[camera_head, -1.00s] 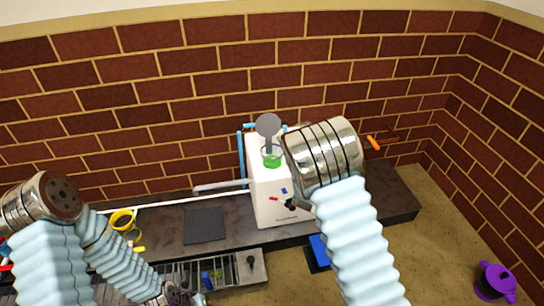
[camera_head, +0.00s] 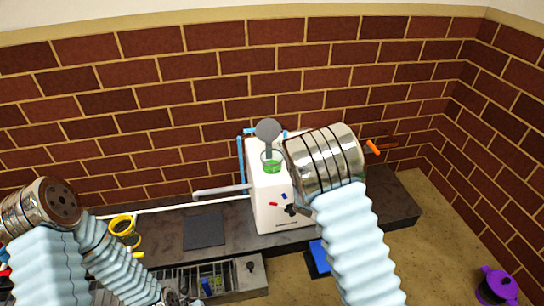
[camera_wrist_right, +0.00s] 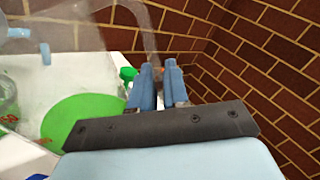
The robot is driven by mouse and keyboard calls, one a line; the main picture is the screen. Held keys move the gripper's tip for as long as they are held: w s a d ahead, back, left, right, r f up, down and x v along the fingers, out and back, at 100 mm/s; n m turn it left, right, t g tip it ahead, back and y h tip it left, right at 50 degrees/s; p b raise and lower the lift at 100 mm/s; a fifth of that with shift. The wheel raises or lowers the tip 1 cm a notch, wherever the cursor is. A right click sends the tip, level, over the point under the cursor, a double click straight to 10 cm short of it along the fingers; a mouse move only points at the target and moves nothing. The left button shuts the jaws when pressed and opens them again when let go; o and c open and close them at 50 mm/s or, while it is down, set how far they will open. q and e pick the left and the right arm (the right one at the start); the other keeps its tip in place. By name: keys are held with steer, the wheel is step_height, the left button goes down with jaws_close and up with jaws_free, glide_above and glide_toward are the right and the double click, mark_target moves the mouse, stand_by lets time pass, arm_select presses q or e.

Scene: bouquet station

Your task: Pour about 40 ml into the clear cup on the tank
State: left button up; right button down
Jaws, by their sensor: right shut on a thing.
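The white tank (camera_head: 265,205) stands against the brick wall. The clear cup (camera_head: 272,161) is on its top, with green showing in or through it. In the right wrist view the cup (camera_wrist_right: 6,100) is cut off at the left edge, beside a flat green disc (camera_wrist_right: 80,112) on the white top. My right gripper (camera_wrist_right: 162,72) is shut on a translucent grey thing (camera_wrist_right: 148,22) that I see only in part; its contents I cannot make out. My left gripper (camera_head: 176,298) is at the bottom edge, mostly cut off.
A grey round-headed piece (camera_head: 268,130) rises behind the cup. A dark square pad (camera_head: 204,230), yellow rings (camera_head: 122,225) and a rack (camera_head: 200,279) lie left of the tank. A blue item (camera_head: 319,256) is in front, a purple pot (camera_head: 498,286) at right.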

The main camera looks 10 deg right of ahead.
stand_by(0.8)
steer(key=shift+d+f+b, duration=0.1)
steer(key=shift+f+b, duration=0.35)
steer(key=shift+b, duration=0.1)
step_height(320, 180, down, 6)
steer(key=d+m+b, duration=0.1)
steer(key=m+b, duration=0.5)
steer(key=b, duration=0.3)
steer(key=shift+d+f+m+g, duration=0.2)
steer(key=shift+m+g, duration=0.1)
steer(key=shift+m, duration=0.1)
steer(key=shift+s, duration=0.1)
steer(key=shift+a, duration=0.15)
stand_by(1.3)
